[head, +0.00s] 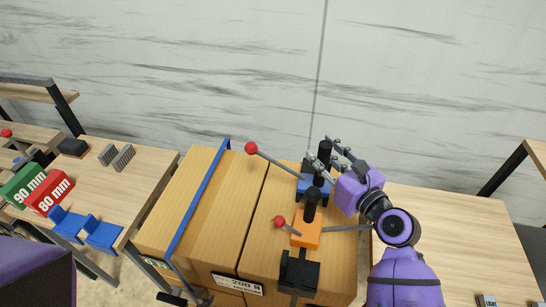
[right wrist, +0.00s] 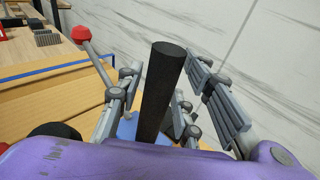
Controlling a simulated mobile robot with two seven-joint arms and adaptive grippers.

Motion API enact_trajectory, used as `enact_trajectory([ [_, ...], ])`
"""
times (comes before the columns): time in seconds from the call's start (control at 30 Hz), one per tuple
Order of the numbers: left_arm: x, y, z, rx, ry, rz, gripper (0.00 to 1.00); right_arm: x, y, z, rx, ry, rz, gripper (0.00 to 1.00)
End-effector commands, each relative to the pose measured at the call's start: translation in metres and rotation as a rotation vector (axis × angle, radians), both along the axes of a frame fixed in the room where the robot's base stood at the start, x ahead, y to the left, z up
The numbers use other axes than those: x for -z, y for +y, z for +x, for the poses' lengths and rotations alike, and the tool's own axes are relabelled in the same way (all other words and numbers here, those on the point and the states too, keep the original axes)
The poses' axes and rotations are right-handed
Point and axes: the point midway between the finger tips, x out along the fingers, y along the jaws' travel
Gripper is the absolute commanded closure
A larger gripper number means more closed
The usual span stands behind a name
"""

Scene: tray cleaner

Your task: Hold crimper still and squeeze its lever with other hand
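The blue-based crimper (head: 303,187) stands on the cardboard boxes, with an upright black handle (head: 325,150) and a long lever ending in a red ball (head: 251,148). An orange-based crimper (head: 306,236) stands nearer, with its own black handle (head: 312,198) and red-ball lever (head: 279,222). My right gripper (head: 324,157) is at the blue crimper's handle. In the right wrist view the black handle (right wrist: 163,95) rises between its spread fingers, with gaps visible on both sides. The blue base (right wrist: 128,129) is mostly hidden. My left gripper is out of view.
A black fixture (head: 299,272) stands in front of the orange crimper. A blue strap (head: 201,190) crosses the boxes. The left table holds a red 80 mm block (head: 49,192), a green 90 mm block (head: 22,186) and blue holders (head: 102,234). The right tabletop (head: 455,225) is mostly clear.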

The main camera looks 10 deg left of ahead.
Motion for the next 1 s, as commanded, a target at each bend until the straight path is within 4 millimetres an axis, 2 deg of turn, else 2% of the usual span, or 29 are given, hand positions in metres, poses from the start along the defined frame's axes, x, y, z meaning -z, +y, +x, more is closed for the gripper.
enact_trajectory([
  [0.03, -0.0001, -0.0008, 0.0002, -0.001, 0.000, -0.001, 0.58, 0.0000, -0.0001, -0.0001, 0.000, 0.000, 0.000, 0.77],
  [0.2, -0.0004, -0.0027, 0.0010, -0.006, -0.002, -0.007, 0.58, 0.0000, -0.0001, -0.0002, 0.000, 0.000, 0.000, 0.99],
  [1.0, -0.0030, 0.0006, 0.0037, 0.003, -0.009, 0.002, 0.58, 0.0031, 0.0001, -0.0001, 0.000, 0.000, 0.001, 1.00],
])
